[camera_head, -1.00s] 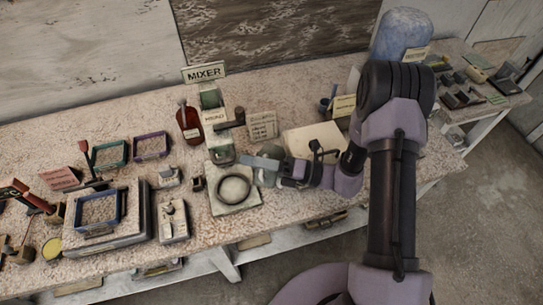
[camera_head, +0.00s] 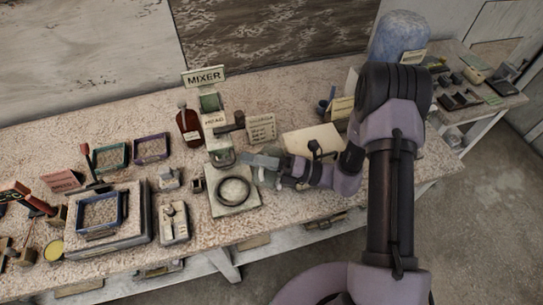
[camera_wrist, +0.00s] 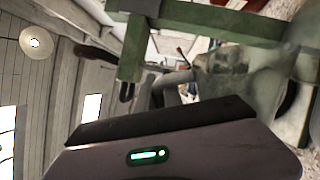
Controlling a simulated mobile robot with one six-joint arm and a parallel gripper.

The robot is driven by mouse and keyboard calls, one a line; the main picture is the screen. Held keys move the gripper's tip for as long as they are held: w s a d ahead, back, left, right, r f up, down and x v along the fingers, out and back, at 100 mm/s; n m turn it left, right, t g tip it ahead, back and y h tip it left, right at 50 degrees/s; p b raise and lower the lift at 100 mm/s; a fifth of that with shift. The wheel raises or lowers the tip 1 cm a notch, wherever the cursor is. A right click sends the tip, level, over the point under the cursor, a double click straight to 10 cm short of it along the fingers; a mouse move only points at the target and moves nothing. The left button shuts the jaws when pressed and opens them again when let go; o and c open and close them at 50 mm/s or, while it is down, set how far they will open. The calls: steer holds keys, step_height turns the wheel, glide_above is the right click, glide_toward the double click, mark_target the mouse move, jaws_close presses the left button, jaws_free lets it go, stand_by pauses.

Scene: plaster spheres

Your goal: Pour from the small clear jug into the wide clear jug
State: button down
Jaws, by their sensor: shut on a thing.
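My gripper (camera_head: 266,170) is at the right side of the mixer (camera_head: 222,157), just above and beside its base plate (camera_head: 241,204). It is shut on a see-through, greenish thing (camera_head: 268,180), which looks like the small clear jug and is mostly hidden by the finger. In the wrist view a hazy clear body (camera_wrist: 225,68) shows beyond my gripper's dark edge; its tilt and contents cannot be made out. A dark ring (camera_head: 234,191) lies on the mixer plate. I cannot pick out the wide clear jug for certain.
A brown bottle (camera_head: 188,126) and a note card (camera_head: 261,129) stand behind. A pale box (camera_head: 312,141) is behind my wrist. Trays and tools fill the bench's left.

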steer(key=shift+r, duration=0.1)
steer(key=shift+w+d+r+m+p, duration=0.15)
steer(key=shift+w+r+m+p, duration=0.1)
steer(key=shift+w+m+p, duration=0.35)
steer(key=shift+s, duration=0.1)
steer(key=shift+w+r+m+t+p, duration=0.25)
steer(key=shift+r+m+t+p, duration=0.1)
steer(key=shift+m, duration=0.15)
steer(key=shift+w+d, duration=0.1)
steer(key=shift+w, duration=0.05)
stand_by(0.4)
steer(key=shift+w+d+r+m+p, duration=0.15)
steer(key=shift+w+m+p, duration=0.35)
steer(key=shift+m, duration=0.3)
